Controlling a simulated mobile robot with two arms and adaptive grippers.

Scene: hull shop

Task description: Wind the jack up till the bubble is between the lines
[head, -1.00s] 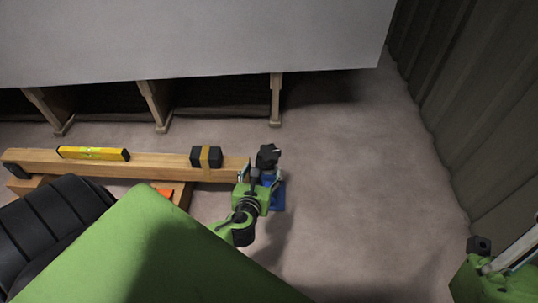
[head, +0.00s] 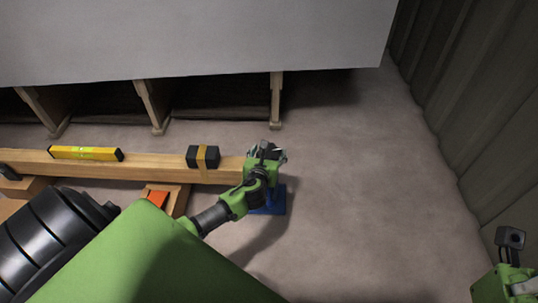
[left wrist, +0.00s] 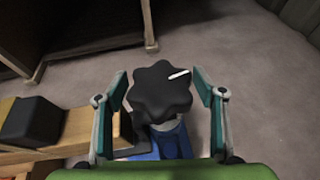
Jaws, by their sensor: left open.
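The jack (head: 276,205) is blue and stands on the floor at the right end of a wooden beam (head: 130,168). Its black lobed knob (left wrist: 161,92) with a white mark shows in the left wrist view. My left gripper (head: 267,155) is over the jack and hides most of it in the head view. In the left wrist view the open fingers (left wrist: 160,104) stand on either side of the knob, with gaps showing. A yellow level (head: 86,153) lies on the beam; its bubble is too small to read. My right gripper (head: 511,238) is partly visible at the lower right edge.
A black block with a tan strap (head: 204,157) sits on the beam near the jack. An orange piece (head: 158,198) lies below the beam. A large pale hull (head: 190,40) on wooden posts (head: 276,100) is behind. The floor to the right is clear.

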